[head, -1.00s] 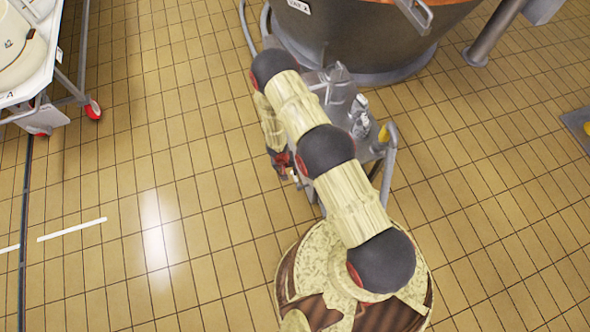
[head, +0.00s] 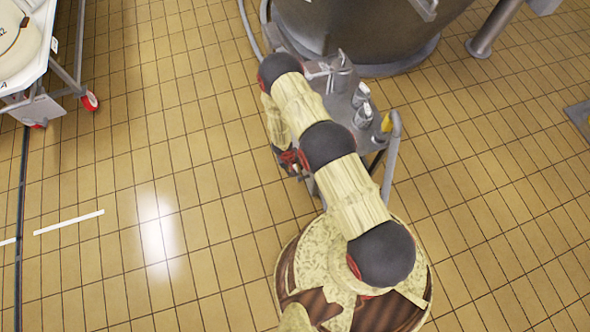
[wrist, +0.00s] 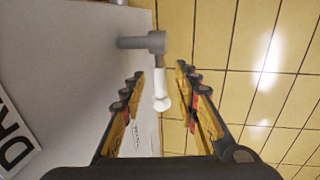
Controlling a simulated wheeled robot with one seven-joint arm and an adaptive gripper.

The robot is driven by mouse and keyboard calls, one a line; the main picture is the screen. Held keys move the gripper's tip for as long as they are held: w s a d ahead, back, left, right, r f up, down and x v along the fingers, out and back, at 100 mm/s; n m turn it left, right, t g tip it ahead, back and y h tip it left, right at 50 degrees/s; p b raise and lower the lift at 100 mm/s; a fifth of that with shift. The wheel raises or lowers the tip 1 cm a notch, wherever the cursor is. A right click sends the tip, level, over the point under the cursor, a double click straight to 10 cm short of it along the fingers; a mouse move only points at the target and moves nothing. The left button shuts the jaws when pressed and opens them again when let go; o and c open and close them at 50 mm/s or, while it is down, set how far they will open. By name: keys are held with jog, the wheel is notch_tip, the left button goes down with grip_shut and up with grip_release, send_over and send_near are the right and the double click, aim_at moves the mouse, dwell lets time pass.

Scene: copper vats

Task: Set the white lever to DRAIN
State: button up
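The white lever (wrist: 160,90) shows in the wrist view, hanging from a grey pivot (wrist: 152,42) that sticks out of a grey panel (wrist: 75,60). Its white handle points toward the bottom of the picture. My gripper (wrist: 161,74) is open, with one finger on each side of the handle. The fingers seem apart from the handle. A white label (wrist: 14,140) with black letters starting "DR" is cut off at the left edge. In the head view my gripper (head: 290,160) is partly hidden beside my arm, and the lever cannot be made out.
A large vat (head: 360,30) stands beyond my arm. Grey equipment with pipes (head: 392,150) stands close to the right of my arm. A white cart (head: 40,60) with red wheels is at upper left. The tiled floor (head: 160,130) to the left is clear.

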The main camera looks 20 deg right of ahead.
jog(key=c, duration=0.3)
grip_shut()
dwell(0.7)
